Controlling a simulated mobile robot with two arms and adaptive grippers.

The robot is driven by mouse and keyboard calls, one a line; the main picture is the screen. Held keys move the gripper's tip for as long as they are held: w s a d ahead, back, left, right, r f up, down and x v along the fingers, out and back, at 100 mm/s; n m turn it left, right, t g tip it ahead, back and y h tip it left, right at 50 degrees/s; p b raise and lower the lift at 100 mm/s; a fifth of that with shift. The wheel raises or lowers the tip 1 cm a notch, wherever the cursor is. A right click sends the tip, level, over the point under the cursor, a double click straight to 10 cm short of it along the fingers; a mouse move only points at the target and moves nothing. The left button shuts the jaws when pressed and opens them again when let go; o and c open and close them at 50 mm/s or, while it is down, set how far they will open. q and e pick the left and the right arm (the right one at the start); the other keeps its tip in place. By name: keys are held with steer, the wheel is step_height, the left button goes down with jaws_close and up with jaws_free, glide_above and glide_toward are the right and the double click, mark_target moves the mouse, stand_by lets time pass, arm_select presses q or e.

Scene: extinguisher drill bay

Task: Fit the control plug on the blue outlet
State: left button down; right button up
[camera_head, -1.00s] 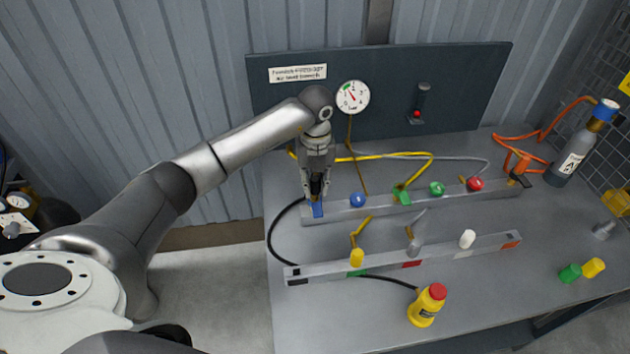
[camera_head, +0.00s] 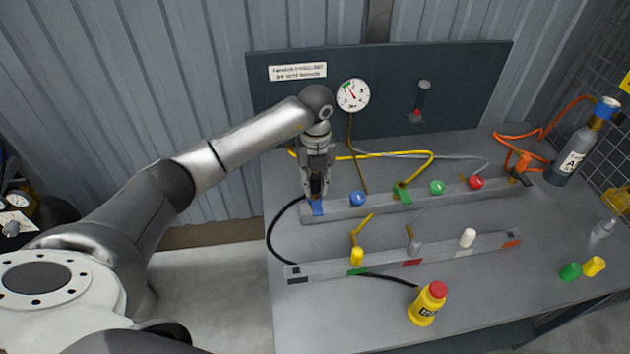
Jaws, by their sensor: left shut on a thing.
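My left gripper (camera_head: 316,190) points down at the left end of the back rail (camera_head: 335,211), shut on a small dark piece, which I take for the control plug (camera_head: 316,187). The fingers hide most of it. The blue outlet's tag (camera_head: 317,209) shows on the rail directly below the fingertips. The plug is over or at this outlet; I cannot tell whether it is seated. A black hose (camera_head: 270,228) curves from beside the gripper down the left side of the bench. My right gripper is not in view.
A round blue cap (camera_head: 358,199), a green one (camera_head: 437,188) and a red one (camera_head: 476,183) line the back rail. The front rail (camera_head: 330,269) carries yellow, grey and white plugs. A gauge (camera_head: 352,95) is on the back panel.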

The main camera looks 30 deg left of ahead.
arm_select(q)
steer(key=shift+f+b, duration=0.6)
steer(key=shift+f, duration=0.25)
stand_by(0.3)
steer(key=c, duration=1.2)
jaws_free()
